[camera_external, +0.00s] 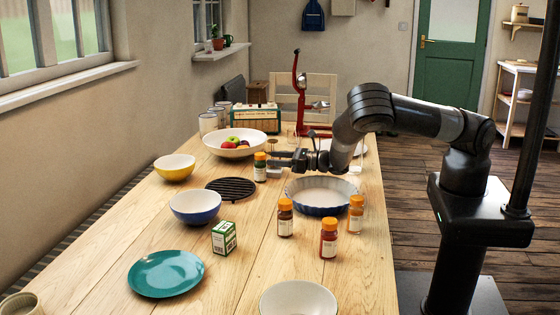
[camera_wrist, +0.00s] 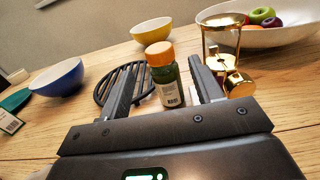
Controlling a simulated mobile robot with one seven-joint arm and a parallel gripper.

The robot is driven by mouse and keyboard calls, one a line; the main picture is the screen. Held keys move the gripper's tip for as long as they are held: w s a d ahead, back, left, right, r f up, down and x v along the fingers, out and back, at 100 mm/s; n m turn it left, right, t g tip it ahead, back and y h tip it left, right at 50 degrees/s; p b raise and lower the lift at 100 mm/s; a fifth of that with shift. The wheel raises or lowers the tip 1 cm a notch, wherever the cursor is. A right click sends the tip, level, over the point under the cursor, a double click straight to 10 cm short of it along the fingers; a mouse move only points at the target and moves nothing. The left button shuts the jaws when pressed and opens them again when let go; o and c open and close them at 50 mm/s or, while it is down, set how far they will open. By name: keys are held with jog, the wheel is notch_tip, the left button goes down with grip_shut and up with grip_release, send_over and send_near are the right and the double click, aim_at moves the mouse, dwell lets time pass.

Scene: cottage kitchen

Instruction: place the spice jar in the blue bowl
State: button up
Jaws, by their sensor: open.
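A green spice jar (camera_external: 260,168) with an orange lid stands upright on the table beside the black trivet. In the wrist view this jar (camera_wrist: 165,78) stands between and just beyond the fingers of my gripper (camera_wrist: 160,88). My gripper (camera_external: 274,165) is open, low over the table, with its fingers pointing left at the jar. The blue bowl (camera_external: 195,208), white inside and empty, stands to the left and nearer the camera. It also shows at the left of the wrist view (camera_wrist: 58,80). Other orange-lidded jars (camera_external: 285,220) stand nearer the camera.
The black round trivet (camera_external: 231,188) lies between jar and blue bowl. A yellow bowl (camera_external: 175,167), fruit bowl (camera_external: 235,146) and blue pie dish (camera_external: 320,196) stand around. A brass item (camera_wrist: 228,62) is close to the right finger. A green box (camera_external: 224,238) and teal plate (camera_external: 166,273) are nearer.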

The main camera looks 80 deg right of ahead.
aim_at(260, 154)
jog(key=shift+w, duration=3.05)
jog(key=shift+c, duration=0.2)
jog(key=c, duration=1.2)
jog(key=shift+r, duration=0.45)
jog(key=r, duration=0.8)
jog(key=shift+w+a+r, duration=0.1)
jog(key=shift+a+r, duration=0.2)
jog(key=w+a+r+n+g+y, duration=0.1)
jog(key=w+a+r+n+y, duration=0.15)
jog(key=a, duration=0.65)
jog(key=w+a+r+n+y, duration=0.2)
jog(key=w+a+y, duration=0.15)
jog(key=a, duration=0.45)
jog(key=shift+y, duration=0.5)
jog(key=shift+w+a+f, duration=0.45)
jog(key=shift+a+f, duration=1.3)
jog(key=shift+a, duration=0.35)
jog(key=shift+w+a+f, duration=0.45)
jog(key=shift+a+f, duration=1.35)
jog(key=shift+a, duration=0.25)
jog(key=shift+w+a+f, duration=0.45)
jog(key=shift+a+f, duration=1.3)
jog(key=shift+a, duration=0.35)
